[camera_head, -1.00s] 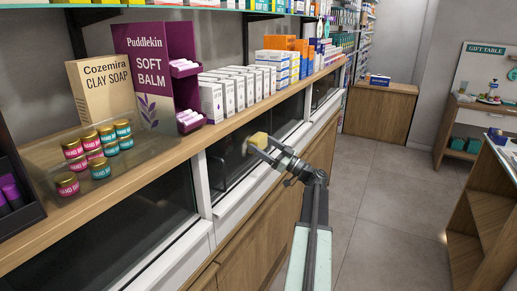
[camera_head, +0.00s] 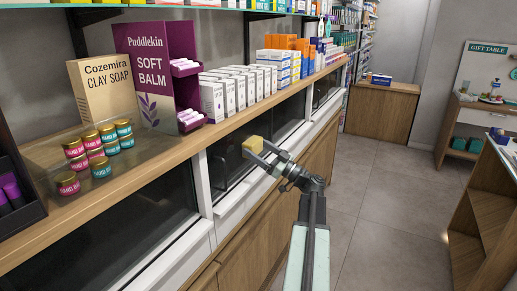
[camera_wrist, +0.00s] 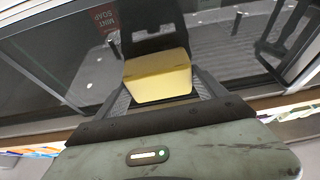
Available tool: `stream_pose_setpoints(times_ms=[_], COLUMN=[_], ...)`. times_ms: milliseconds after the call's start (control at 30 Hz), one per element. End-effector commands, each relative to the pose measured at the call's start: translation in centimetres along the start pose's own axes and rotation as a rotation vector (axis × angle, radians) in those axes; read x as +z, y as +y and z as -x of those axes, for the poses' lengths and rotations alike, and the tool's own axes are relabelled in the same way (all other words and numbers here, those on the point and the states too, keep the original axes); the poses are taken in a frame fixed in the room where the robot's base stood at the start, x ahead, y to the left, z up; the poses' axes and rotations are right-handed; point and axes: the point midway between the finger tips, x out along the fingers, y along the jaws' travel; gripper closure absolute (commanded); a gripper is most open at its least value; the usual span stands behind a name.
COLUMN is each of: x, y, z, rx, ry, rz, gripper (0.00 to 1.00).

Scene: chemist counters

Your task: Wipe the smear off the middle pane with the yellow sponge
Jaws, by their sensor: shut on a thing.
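The yellow sponge (camera_head: 252,145) is a small block held at the tips of my gripper (camera_head: 258,152). In the wrist view the sponge (camera_wrist: 158,75) sits between both fingers of my gripper (camera_wrist: 162,92), which is shut on it. The middle pane (camera_head: 228,166) is dark glass in a white frame below the wooden counter. The sponge is in front of this pane; I cannot tell whether it touches the glass. The pane fills much of the wrist view (camera_wrist: 60,50). I cannot clearly make out a smear; the sponge and fingers hide part of the glass.
The wooden counter ledge (camera_head: 168,158) juts out above the panes and carries small jars (camera_head: 92,152), a purple balm display (camera_head: 155,75) and white boxes (camera_head: 232,88). Open grey floor (camera_head: 385,185) lies to the right. A wooden shelf unit (camera_head: 490,215) stands at the right edge.

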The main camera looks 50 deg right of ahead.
Motion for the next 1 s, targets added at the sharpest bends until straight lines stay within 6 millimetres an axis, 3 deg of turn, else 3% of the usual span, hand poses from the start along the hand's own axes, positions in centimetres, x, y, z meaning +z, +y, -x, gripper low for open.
stream_pose_setpoints(times_ms=[200, 367, 667, 1000], x=[0.0, 0.0, -0.1, 0.0], y=[-2.7, -3.3, -2.7, 0.6], z=[-0.1, -0.1, 0.1, 0.1], rx=[-0.006, -0.006, -0.004, -0.003], ry=[-0.002, -0.002, -0.001, -0.001], rz=[-0.001, -0.001, -0.001, -0.001], gripper=[0.51, 0.51, 0.51, 0.51])
